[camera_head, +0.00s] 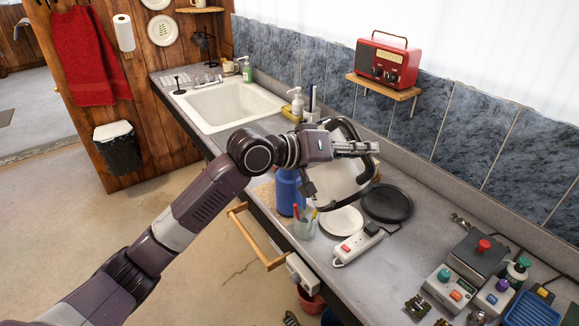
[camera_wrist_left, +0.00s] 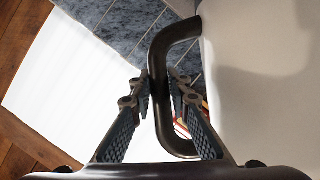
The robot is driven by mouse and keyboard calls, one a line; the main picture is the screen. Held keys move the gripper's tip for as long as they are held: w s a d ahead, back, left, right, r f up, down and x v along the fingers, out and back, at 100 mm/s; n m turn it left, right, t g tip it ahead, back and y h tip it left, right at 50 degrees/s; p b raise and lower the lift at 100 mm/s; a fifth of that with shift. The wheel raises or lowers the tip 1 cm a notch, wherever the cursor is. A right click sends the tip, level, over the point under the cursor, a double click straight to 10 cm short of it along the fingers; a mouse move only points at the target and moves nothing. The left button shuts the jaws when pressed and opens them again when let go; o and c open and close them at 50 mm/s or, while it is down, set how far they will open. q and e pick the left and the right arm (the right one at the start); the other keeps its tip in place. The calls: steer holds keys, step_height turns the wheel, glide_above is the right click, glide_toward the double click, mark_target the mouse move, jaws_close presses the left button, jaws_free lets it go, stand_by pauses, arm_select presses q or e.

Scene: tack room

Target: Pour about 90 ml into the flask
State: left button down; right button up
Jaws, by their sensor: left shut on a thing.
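My left gripper (camera_head: 362,148) is shut on the black handle (camera_wrist_left: 157,85) of a white kettle (camera_head: 340,178). In the left wrist view its two fingers (camera_wrist_left: 160,95) close on either side of the handle, and the pale kettle body (camera_wrist_left: 265,100) fills the right side. The kettle is off its round black base (camera_head: 387,203) and looks tilted; its spout is not clear to me. A blue flask (camera_head: 289,192) stands on the counter, left of the kettle and partly behind my wrist. Its mouth and contents are hidden. My right gripper is not in view.
A glass with pens (camera_head: 304,224), a white plate (camera_head: 341,220) and a power strip (camera_head: 358,244) stand close by on the counter. A drawer (camera_head: 258,238) is open in front. Control boxes (camera_head: 465,275) crowd the right; a sink (camera_head: 230,106) lies behind.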

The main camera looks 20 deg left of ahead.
mark_target(334, 124)
arm_select(q)
steer(key=shift+w+a+r+n+b, duration=0.15)
steer(key=shift+a+r+n+b, duration=0.2)
steer(key=shift+b, duration=0.25)
steer(key=shift+w+a+n+h+b, duration=0.4)
steer(key=shift+a+n+h+b, duration=0.15)
steer(key=shift+b, duration=0.4)
steer(key=shift+w+a+n+h+b, duration=0.25)
steer(key=shift+w+a+n+b, duration=0.15)
steer(key=shift+a+n+b, duration=0.55)
steer(key=shift+d+r, duration=0.1)
steer(key=shift+w+a+r, duration=0.1)
steer(key=shift+a+r, duration=0.1)
steer(key=shift+w+a+r+n, duration=0.15)
steer(key=shift+a+r+n, duration=0.2)
steer(key=shift+n, duration=0.1)
steer(key=shift+w+a+r+n, duration=0.35)
steer(key=shift+r+n, duration=0.15)
steer(key=shift+r, duration=0.1)
steer(key=shift+w+a+r, duration=0.2)
steer(key=shift+a+r, duration=0.05)
steer(key=shift+a, duration=0.1)
stand_by(3.0)
